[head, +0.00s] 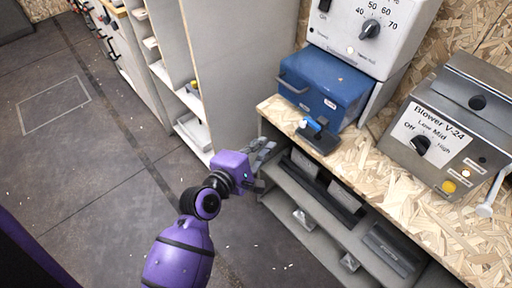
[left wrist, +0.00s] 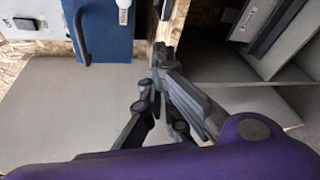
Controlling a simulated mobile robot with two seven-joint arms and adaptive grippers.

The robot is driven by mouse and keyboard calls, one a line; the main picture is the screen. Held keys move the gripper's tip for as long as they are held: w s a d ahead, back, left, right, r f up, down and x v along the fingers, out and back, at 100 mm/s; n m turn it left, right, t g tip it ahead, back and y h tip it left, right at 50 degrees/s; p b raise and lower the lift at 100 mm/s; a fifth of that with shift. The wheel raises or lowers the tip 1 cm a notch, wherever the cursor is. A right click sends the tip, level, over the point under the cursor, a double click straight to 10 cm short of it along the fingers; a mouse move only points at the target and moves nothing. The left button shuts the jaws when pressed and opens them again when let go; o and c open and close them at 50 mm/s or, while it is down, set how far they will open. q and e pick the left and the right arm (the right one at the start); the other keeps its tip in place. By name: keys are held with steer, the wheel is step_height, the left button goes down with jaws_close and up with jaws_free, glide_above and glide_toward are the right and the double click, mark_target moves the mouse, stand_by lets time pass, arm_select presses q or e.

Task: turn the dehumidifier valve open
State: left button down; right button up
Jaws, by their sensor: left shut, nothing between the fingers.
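A valve with a small blue lever (head: 314,124) on a dark base stands at the front edge of the wooden counter, just in front of a blue box (head: 325,84). A white-grey unit with a humidity dial (head: 369,29) sits behind the blue box. My left gripper (head: 266,153) is shut and empty, below and left of the valve, near the counter's left end and apart from the valve. In the left wrist view the shut fingers (left wrist: 161,58) point toward the counter edge, with the blue box (left wrist: 105,32) beyond to the left. My right gripper is out of view.
A grey blower box (head: 456,128) with a knob stands on the counter (head: 365,160) to the right. Shelves (head: 325,215) with dark trays lie under the counter. A tall pale cabinet (head: 235,75) stands left of it. The floor (head: 90,170) at left is clear.

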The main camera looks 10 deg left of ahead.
mark_target(310, 126)
arm_select(q)
steer(key=w+d+n, duration=0.1)
steer(key=w+d, duration=0.1)
steer(key=w+d+n+p, duration=0.1)
steer(key=w+n, duration=0.1)
steer(key=w+d+n, duration=0.1)
steer(key=w+d, duration=0.1)
steer(key=shift+w+d+r, duration=0.1)
steer(key=shift+d+r, duration=0.2)
steer(key=shift+r, duration=0.1)
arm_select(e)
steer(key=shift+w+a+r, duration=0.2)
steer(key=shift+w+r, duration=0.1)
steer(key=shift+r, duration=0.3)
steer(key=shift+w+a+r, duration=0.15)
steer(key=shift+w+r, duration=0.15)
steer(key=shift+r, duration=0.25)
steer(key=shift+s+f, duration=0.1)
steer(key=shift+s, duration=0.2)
arm_select(q)
steer(key=shift+a+r+p, duration=0.1)
steer(key=shift+r+p, duration=0.25)
steer(key=shift+p, duration=0.05)
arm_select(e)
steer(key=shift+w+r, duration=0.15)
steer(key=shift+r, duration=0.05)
